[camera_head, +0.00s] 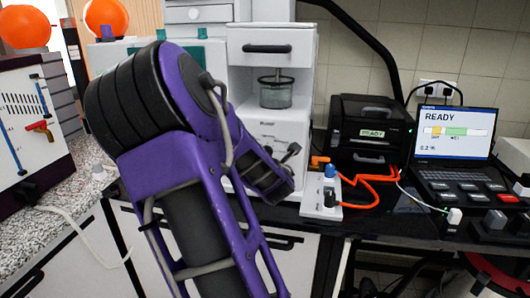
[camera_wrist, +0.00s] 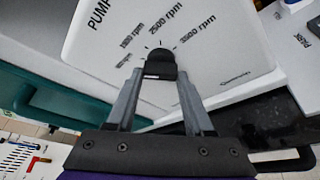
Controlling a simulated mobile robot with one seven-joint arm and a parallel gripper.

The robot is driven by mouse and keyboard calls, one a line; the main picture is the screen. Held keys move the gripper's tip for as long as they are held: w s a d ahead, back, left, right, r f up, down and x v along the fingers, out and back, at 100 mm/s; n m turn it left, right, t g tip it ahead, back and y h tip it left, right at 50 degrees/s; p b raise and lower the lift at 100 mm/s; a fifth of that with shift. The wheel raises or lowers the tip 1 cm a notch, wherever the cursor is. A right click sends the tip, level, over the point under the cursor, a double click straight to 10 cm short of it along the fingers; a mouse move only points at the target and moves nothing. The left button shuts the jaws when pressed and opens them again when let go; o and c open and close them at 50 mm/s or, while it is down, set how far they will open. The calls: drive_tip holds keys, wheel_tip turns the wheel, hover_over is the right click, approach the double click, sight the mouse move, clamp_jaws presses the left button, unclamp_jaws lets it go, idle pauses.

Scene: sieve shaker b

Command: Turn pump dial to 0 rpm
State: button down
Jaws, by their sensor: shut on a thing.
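The pump dial (camera_wrist: 161,56) is a dark round knob on a white panel (camera_wrist: 235,60) in the wrist view. Speed labels, among them 2500 rpm and 3500 rpm, curve around it, with a blurred label at its left. I cannot tell which label the dial points to. My gripper (camera_wrist: 160,76) is shut on the dial, with one finger on each side. In the head view my gripper (camera_head: 290,154) is at the front of the white machine (camera_head: 295,128), and the dial is hard to make out.
A glass jar (camera_head: 276,92) sits in the machine's recess above my gripper. A speckled counter (camera_head: 70,195) lies at left.

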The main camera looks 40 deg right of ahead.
drive_tip(key=shift+w+a+n+g+h+p, duration=0.1)
drive_tip(key=shift+n+g+h+p, duration=0.45)
drive_tip(key=shift+n+g, duration=0.85)
drive_tip(key=shift+a+n+g+h+p, duration=0.1)
drive_tip(key=shift+n+g+h+p, duration=0.4)
drive_tip(key=shift+n, duration=1.6)
drive_tip(key=shift+d+g, duration=0.1)
drive_tip(key=shift+g, duration=0.2)
drive_tip(key=shift+c, duration=1.4)
unclamp_jaws()
drive_tip(key=shift+r+h, duration=0.1)
drive_tip(key=shift+h, duration=0.15)
drive_tip(key=v, duration=1.7)
